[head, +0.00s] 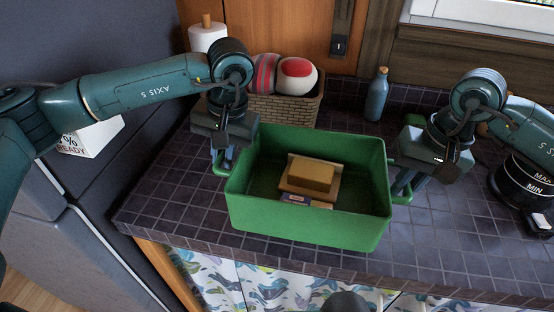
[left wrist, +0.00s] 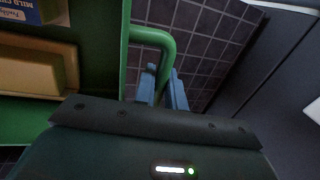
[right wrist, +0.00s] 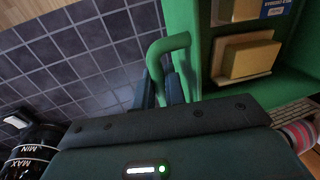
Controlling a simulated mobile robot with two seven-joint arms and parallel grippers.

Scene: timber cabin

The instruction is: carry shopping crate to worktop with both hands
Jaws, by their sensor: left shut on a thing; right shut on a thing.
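The green shopping crate (head: 308,225) is over the dark tiled worktop (head: 180,205), near its front edge. I cannot tell whether its base touches the tiles. Brown and tan blocks (head: 311,178) and a small blue-labelled pack (head: 296,198) lie inside it. My left gripper (head: 222,165) is shut on the crate's left handle, which shows as a green loop in the left wrist view (left wrist: 160,40). My right gripper (head: 402,188) is shut on the right handle, also seen in the right wrist view (right wrist: 165,47). The crate looks about level.
A wicker basket (head: 285,110) with round striped and red-white items stands behind the crate. A blue-grey bottle (head: 377,95) stands at the back. A black appliance (head: 522,182) marked MAX and MIN is at right. A paper roll (head: 208,37) is back left. Bare tiles lie left of the crate.

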